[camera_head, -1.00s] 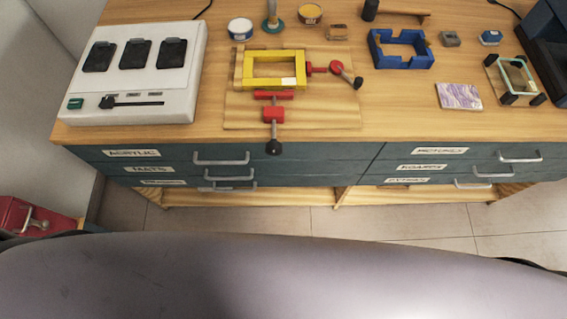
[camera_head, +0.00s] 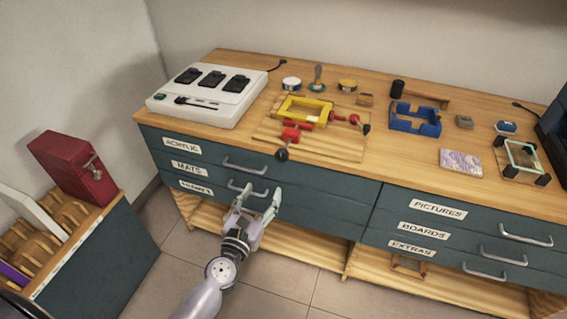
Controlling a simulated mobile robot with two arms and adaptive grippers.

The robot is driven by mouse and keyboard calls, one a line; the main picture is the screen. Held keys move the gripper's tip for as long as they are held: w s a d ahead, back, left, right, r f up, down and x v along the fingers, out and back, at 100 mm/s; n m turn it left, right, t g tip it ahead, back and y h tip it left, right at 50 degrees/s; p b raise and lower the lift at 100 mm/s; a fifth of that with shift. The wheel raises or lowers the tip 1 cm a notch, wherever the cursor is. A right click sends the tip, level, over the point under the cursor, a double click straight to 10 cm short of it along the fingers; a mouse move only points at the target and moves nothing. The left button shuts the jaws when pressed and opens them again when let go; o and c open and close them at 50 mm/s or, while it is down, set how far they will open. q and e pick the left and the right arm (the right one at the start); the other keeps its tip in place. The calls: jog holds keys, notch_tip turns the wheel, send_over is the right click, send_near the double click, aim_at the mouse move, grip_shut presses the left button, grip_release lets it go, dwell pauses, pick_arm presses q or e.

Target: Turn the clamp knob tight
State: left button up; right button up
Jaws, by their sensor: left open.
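A yellow frame (camera_head: 304,109) lies on a wooden board (camera_head: 262,139) on the workbench. A second red clamp (camera_head: 345,119) with a dark knob (camera_head: 366,129) is at the frame's right side. My left gripper (camera_head: 256,199) is open and empty, in front of the drawers, below and a little left of the near knob, apart from it. My right gripper is not in view.
A white machine with black pads (camera_head: 208,94) stands at the bench's left. A blue frame (camera_head: 415,121), a marbled tile (camera_head: 460,162) and a glass piece (camera_head: 520,154) are to the right. Drawer handles (camera_head: 246,167) stick out near my gripper. A red case (camera_head: 73,166) stands on a rack at left.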

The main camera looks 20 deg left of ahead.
aim_at(281, 158)
pick_arm(q)
jog(key=w, duration=1.5)
jog(key=shift+d+f, duration=0.1)
jog(key=shift+d, duration=0.2)
jog(key=shift+w, duration=0.55)
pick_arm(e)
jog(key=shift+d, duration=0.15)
pick_arm(q)
jog(key=shift+c, duration=0.3)
jog(key=c, duration=1.1)
jog(key=shift+c, duration=0.2)
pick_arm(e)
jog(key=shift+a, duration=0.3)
